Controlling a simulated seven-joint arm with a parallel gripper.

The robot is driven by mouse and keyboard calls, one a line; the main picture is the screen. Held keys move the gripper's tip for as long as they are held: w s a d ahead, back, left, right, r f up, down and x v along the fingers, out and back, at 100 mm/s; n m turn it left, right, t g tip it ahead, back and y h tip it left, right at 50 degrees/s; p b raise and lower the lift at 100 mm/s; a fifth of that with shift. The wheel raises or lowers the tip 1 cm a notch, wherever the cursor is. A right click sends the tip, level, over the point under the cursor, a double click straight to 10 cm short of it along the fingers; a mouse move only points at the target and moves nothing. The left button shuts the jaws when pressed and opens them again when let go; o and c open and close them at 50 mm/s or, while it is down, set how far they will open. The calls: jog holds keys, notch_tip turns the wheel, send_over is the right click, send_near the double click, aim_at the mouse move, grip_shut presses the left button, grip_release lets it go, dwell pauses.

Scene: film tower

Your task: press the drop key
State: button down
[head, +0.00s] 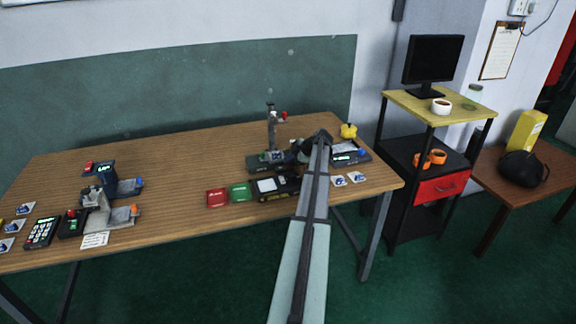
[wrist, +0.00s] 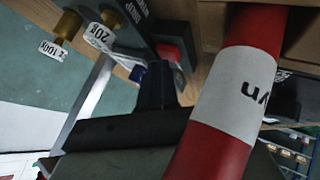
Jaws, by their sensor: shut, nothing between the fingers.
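A red key (wrist: 169,52) sits on a dark housing in the wrist view; its label cannot be read, so I cannot tell if it is the drop key. My gripper (wrist: 155,68) is shut and empty, its dark fingertips pointing toward this key. They overlap its lower edge in the picture; whether they touch it I cannot tell. In the head view my gripper (head: 302,150) is small and partly hidden by my arm, beside the grey tower (head: 272,130) on its dark base. The tower has a small red part near its top.
A red and white cylinder (wrist: 235,95) crosses the wrist view close to my gripper. Brass weights (wrist: 68,26) with paper tags hang nearby. In the head view, a red pad (head: 217,197) and a green pad (head: 240,192) lie left of my arm. The table's middle is clear.

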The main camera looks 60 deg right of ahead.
aim_at(290, 165)
jog(key=shift+f, duration=0.2)
dwell(0.4)
jog(key=shift+r, duration=0.85)
jog(key=shift+r, duration=0.1)
jog(key=shift+r, duration=2.45)
